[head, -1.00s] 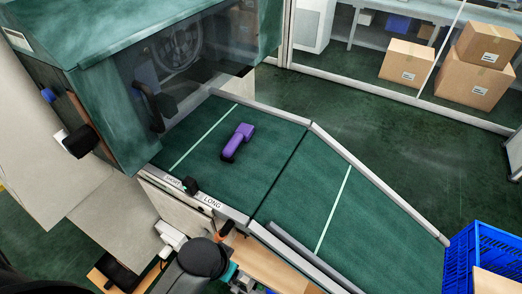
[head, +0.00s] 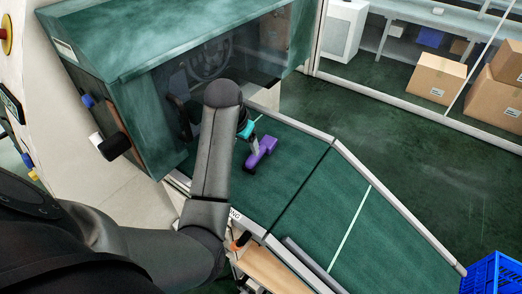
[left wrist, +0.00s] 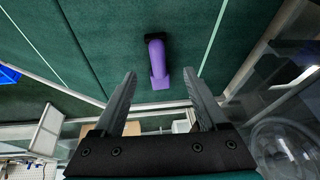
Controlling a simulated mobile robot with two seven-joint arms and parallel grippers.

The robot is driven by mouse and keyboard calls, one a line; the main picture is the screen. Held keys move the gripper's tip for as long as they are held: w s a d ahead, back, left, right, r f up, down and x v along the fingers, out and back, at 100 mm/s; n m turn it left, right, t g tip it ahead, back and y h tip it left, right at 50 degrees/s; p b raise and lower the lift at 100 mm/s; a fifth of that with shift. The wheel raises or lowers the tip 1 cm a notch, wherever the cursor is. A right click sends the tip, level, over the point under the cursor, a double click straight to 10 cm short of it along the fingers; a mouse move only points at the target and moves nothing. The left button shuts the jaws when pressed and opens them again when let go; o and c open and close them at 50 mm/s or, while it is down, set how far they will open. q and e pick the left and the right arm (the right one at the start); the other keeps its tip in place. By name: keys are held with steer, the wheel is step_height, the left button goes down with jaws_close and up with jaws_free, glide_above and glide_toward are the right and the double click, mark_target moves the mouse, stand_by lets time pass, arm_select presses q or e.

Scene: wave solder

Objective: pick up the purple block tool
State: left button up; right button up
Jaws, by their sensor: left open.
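The purple block tool (head: 263,151) has a purple body and a black end, and lies on the green belt (head: 290,178) of the conveyor. In the left wrist view the purple block tool (left wrist: 157,62) shows beyond and between my two fingertips, its black end farther up the picture. My left gripper (left wrist: 159,73) is open and empty, its fingers apart on either side of the tool's image. I cannot tell its exact height above the belt. In the head view my left arm partly hides the gripper close to the tool. My right gripper is not in view.
A green machine housing (head: 120,50) with a dark see-through panel stands at the upper left of the belt. Pale metal rails (head: 385,195) edge the belt. A blue crate (head: 492,272) stands at the lower right. Cardboard boxes (head: 436,78) lie beyond the glass.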

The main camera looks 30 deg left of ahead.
arm_select(q)
steer(key=w+r, duration=0.3)
steer(key=b, duration=0.1)
glide_toward(268, 144)
steer(key=shift+h, duration=0.4)
steer(key=s+f, duration=0.1)
steer(key=s+a+f, duration=0.1)
steer(key=s+f, duration=0.1)
steer(key=shift+a+f, duration=0.1)
steer(key=shift+a, duration=0.15)
steer(key=shift+b+x, duration=0.55)
steer(key=shift+x, duration=1.95)
steer(key=shift+s, duration=0.1)
jaws_close()
